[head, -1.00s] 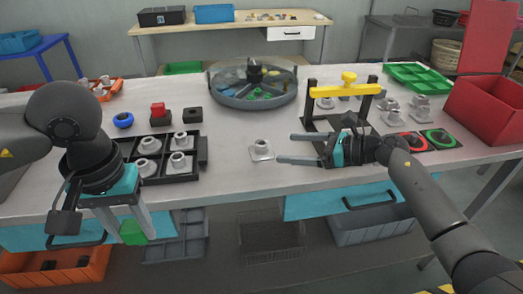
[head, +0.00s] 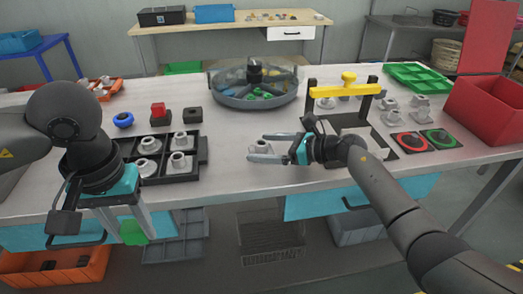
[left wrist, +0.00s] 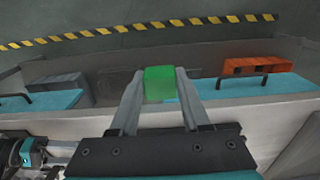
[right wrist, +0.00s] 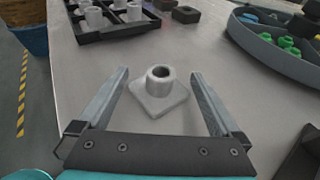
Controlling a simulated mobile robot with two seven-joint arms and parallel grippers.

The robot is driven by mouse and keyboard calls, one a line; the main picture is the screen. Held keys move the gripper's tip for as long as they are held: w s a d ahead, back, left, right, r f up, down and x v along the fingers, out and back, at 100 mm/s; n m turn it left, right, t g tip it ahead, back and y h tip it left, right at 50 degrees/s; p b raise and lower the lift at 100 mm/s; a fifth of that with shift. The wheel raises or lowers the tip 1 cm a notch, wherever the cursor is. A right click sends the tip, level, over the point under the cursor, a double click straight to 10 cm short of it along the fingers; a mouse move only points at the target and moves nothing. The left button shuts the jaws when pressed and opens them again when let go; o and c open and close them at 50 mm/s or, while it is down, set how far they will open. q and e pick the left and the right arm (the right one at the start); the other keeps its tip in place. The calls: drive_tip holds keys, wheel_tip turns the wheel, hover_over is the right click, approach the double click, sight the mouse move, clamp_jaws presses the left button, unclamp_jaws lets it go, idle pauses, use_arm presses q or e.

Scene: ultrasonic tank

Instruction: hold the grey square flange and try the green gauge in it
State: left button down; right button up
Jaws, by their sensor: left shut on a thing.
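The grey square flange (right wrist: 158,92) stands upright on the table, its round collar and bore facing up. It also shows in the head view (head: 265,146). My right gripper (right wrist: 160,85) is open, with one finger on each side of the flange and a gap to each. In the head view the right gripper (head: 267,149) reaches it from the right. My left gripper (head: 132,228) is shut on the green gauge (left wrist: 159,84), held out beyond the table's front edge. In the head view the gauge (head: 132,232) shows below the fingers.
A black tray (head: 203,151) with several flanges stands left of the flange. A round divided bin (head: 250,103) is behind it. A yellow-topped frame (head: 346,89) and red and green pads (head: 440,138) are at right. The table around the flange is clear.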

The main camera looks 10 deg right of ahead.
clamp_jaws()
drive_tip(key=shift+c, duration=1.8)
unclamp_jaws()
